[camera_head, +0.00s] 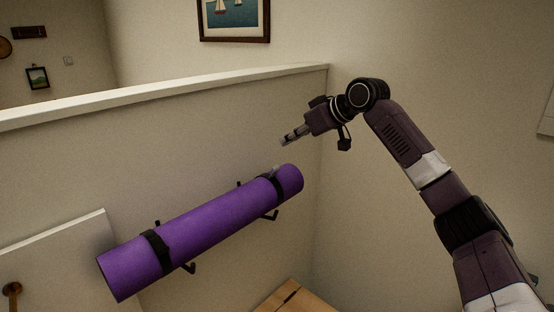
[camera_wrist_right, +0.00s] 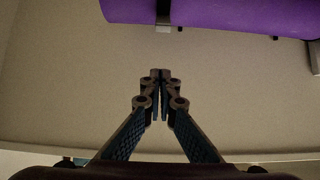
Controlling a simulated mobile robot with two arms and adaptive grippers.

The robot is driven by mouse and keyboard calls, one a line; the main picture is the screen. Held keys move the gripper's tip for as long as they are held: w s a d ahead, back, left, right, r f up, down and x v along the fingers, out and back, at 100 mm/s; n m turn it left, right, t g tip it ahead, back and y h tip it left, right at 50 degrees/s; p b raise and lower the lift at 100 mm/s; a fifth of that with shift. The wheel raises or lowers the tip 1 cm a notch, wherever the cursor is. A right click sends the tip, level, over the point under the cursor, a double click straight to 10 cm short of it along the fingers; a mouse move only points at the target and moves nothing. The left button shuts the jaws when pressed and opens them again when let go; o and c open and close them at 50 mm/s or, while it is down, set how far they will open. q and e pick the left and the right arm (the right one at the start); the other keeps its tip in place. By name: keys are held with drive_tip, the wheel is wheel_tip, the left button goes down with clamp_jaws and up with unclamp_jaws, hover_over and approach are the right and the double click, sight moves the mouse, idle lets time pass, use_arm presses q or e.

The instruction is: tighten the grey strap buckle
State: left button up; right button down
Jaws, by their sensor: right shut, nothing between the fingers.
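A purple rolled mat (camera_head: 205,225) hangs at a slant on the wall, held by black hooks. Two dark straps wrap it, one near the lower left end (camera_head: 157,251) and one near the upper right end (camera_head: 272,186). A small greyish piece (camera_head: 276,170), perhaps the buckle, sits on top of the right strap; it is too small to make out well. My right gripper (camera_head: 284,142) is shut and empty, above the mat's right end and apart from it. In the right wrist view its fingertips (camera_wrist_right: 160,76) meet below the mat (camera_wrist_right: 240,12) in the picture. My left gripper is not in view.
The mat hangs on a low partition wall with a white top ledge (camera_head: 170,88). A wooden surface (camera_head: 295,300) is at the bottom, and a white panel (camera_head: 60,262) stands at lower left. A framed boat picture (camera_head: 234,17) hangs behind.

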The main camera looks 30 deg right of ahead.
drive_tip(key=p, duration=0.3)
hover_over(277, 167)
drive_tip(key=w, duration=0.1)
drive_tip(key=f, duration=0.3)
drive_tip(key=shift+a+f, duration=0.2)
drive_tip(key=shift+f, duration=0.05)
drive_tip(key=p+x, duration=0.1)
drive_tip(key=x, duration=0.2)
drive_tip(key=shift+s+d+f+p, duration=0.35)
drive_tip(key=shift+s+f, duration=0.1)
drive_tip(key=shift+s, duration=0.15)
drive_tip(key=shift+s+d+f+p, duration=0.2)
drive_tip(key=shift+s+f+p, duration=0.15)
drive_tip(key=shift+s, duration=0.3)
drive_tip(key=shift+s+d+f, duration=0.15)
drive_tip(key=shift+s+f, duration=0.1)
drive_tip(key=shift+s, duration=0.3)
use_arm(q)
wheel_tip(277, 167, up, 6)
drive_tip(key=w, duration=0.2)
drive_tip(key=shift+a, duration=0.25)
use_arm(e)
drive_tip(key=shift+f, duration=0.15)
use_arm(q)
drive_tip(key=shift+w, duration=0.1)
use_arm(e)
drive_tip(key=shift+w, duration=0.15)
